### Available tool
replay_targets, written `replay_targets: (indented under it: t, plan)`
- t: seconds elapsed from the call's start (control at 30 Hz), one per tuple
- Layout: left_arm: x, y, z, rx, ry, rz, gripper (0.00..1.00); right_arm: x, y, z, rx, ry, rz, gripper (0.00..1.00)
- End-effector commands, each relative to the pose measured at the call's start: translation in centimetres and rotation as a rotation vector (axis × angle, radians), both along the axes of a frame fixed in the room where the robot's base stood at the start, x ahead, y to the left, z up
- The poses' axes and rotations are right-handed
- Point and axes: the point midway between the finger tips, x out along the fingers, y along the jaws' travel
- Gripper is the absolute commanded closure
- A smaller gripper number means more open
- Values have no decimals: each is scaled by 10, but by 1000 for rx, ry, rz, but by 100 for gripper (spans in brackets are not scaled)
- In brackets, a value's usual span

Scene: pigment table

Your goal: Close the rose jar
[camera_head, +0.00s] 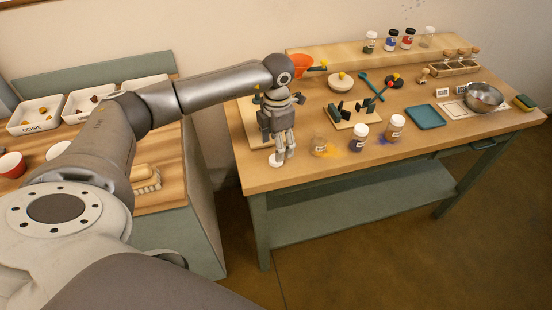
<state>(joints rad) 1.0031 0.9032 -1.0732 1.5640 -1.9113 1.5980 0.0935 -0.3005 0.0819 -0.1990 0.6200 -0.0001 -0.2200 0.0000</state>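Three small labelled jars stand near the table's front edge. One (319,147) has tan contents and shows no white lid. One (360,135) is dark blue-violet with a white lid. One (395,127) is pinkish-brown with a white top. I cannot read the labels; the pinkish-brown one looks most like rose. My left gripper (283,155) points down over the table's front left, left of the tan jar and apart from it. A white disc (275,160), perhaps a lid, is at its fingertips; whether it is held is unclear. My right gripper is not in view.
Yellow and blue powder lies around the jars. A tool rack (353,119) stands behind them, a teal tray (425,116) and metal bowl (484,96) to the right. Several jars stand on the back shelf (340,55). An orange funnel (303,64) is behind my arm.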

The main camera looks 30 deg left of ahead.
Motion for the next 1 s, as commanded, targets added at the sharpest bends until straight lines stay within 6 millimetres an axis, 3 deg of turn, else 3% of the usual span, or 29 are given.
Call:
replay_targets:
  t: [0.2, 0.33, 0.73, 1.0]
  plan:
    - [0, 0, -29, 0, 7, 1, 39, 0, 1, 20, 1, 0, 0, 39]
    - [1, 0, -45, 0, 4, 0, 39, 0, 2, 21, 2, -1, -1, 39]
    - [1, 1, -50, 1, 2, 0, 39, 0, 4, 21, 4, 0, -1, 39]
    - [1, 1, -50, 1, 2, 0, 72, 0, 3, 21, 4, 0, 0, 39]
